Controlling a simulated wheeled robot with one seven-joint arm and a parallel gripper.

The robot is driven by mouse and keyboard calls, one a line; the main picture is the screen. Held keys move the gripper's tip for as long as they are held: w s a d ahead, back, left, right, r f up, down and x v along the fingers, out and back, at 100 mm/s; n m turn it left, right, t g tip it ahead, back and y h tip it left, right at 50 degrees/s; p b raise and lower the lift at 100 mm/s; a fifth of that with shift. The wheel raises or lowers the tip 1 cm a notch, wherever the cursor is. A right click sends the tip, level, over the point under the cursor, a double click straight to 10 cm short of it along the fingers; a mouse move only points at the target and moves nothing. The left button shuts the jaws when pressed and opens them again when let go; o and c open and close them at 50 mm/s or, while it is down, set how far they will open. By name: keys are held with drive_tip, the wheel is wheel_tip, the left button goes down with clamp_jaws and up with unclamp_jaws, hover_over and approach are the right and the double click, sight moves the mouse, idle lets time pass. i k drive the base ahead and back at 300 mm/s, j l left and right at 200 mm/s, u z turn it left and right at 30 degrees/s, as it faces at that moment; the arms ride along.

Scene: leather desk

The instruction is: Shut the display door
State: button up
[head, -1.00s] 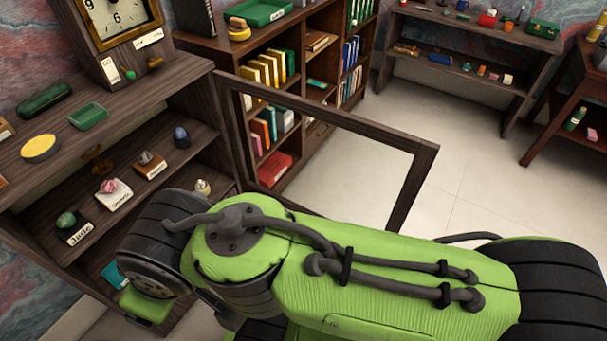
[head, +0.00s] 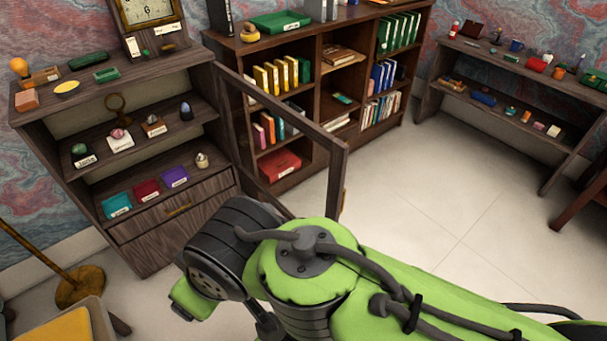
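The display door (head: 341,185) is a dark wooden frame around a see-through opening. It is hinged at the right side of the display cabinet (head: 196,205) and stands open, swung out into the room. My green arm crosses the lower right of the head view, in front of the door's lower part, which is hidden. The arm's dark wrist end is left of the door's free edge, in front of the cabinet. A green part shows at the end of the wrist, but the gripper's fingers cannot be made out.
The cabinet shelves hold labelled stones and teal, red and purple boxes (head: 146,188); a clock (head: 150,12) stands on top. A bookcase (head: 321,110) is behind the door. A brass lamp base (head: 80,287) and yellow-cushioned seat (head: 62,328) are at lower left. Floor at right is clear.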

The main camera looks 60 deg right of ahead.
sight(339, 150)
drive_tip(key=k+l, duration=0.25)
drive_tip(key=l, duration=0.2)
drive_tip(key=k+l+u, duration=0.1)
drive_tip(key=l, duration=0.3)
drive_tip(key=k+l, duration=0.35)
drive_tip(key=i+l, duration=0.1)
drive_tip(key=l, duration=0.4)
drive_tip(key=i+l+u, duration=0.1)
drive_tip(key=l, duration=0.4)
drive_tip(key=i+l, duration=0.1)
drive_tip(key=l, duration=0.95)
drive_tip(key=j+u, duration=0.1)
drive_tip(key=j, duration=0.5)
drive_tip(key=i+j+u, duration=0.1)
drive_tip(key=j, duration=0.5)
